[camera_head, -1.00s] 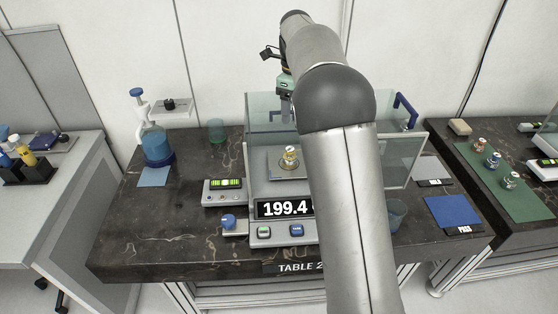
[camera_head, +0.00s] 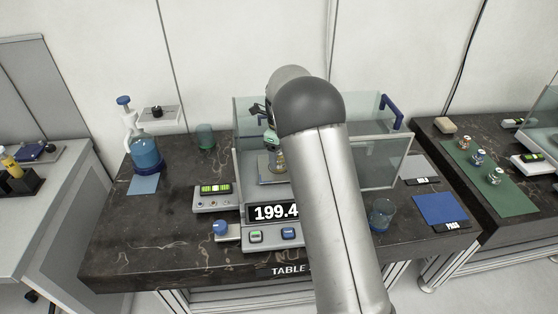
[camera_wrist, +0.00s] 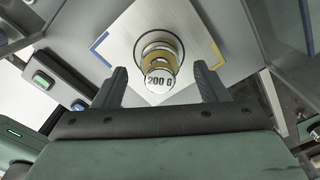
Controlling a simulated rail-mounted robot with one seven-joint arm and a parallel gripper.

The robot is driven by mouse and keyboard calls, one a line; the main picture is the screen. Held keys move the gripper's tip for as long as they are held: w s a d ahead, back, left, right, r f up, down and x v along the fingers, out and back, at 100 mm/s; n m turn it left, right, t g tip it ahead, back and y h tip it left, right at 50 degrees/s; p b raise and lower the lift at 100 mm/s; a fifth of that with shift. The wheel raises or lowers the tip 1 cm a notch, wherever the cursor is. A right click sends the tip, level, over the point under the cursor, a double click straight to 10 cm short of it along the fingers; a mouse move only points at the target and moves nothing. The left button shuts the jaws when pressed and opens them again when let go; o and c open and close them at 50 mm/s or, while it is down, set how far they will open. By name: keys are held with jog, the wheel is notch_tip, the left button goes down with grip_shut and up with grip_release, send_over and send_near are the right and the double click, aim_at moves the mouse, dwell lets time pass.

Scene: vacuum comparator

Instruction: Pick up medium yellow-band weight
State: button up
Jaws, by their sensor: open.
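The yellow-band weight (camera_wrist: 160,60), marked 200 G, stands upright on the square metal pan (camera_wrist: 126,28) of the balance. It also shows in the head view (camera_head: 278,162), partly hidden by my gripper. My gripper (camera_wrist: 159,70) is open in the wrist view, with one dark finger on each side of the weight's near end. I see gaps between the fingers and the weight. In the head view my gripper (camera_head: 271,140) is inside the glass enclosure above the pan, and my arm hides its right side.
Glass walls (camera_head: 375,165) surround the pan. The balance display (camera_head: 272,212) reads 199.4, with its end covered. Several weights stand on a green mat (camera_head: 510,200) on the right-hand table.

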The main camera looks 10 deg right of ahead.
notch_tip(320, 180, down, 2)
jog(key=shift+f, duration=0.1)
jog(key=c, duration=1.3)
